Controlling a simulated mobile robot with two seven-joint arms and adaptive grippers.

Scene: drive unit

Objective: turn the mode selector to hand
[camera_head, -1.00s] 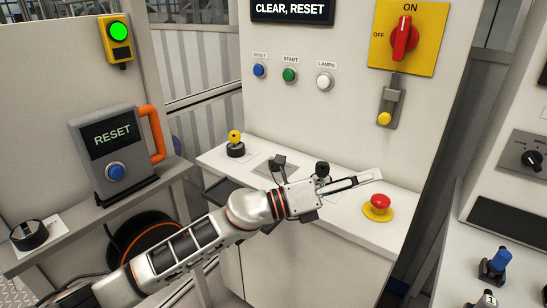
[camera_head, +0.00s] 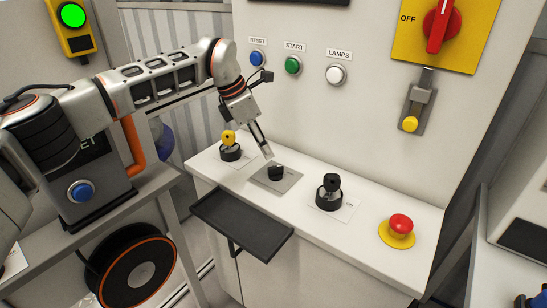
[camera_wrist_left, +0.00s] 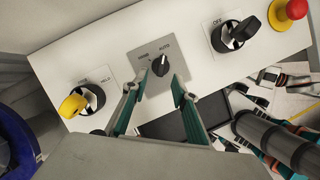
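The mode selector is a small black knob (camera_head: 276,172) on a grey square plate (camera_head: 290,184) on the white ledge, between a yellow-topped key switch and a black-topped one. In the left wrist view the knob (camera_wrist_left: 160,67) sits below the labels "HAND" on the left and "AUTO" on the right, and its pointer seems to lean towards AUTO. My left gripper (camera_head: 266,153) reaches down from upper left, just above the knob. In the wrist view its teal fingers (camera_wrist_left: 162,80) are apart, tips either side of the knob; contact cannot be told. My right gripper is out of view.
The yellow-topped switch (camera_head: 229,147) stands left of the plate, the black-topped switch (camera_head: 329,191) right, and a red emergency button (camera_head: 400,225) farther right. A dark tray (camera_head: 240,224) juts out in front. The upright panel with push buttons (camera_head: 293,65) rises behind.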

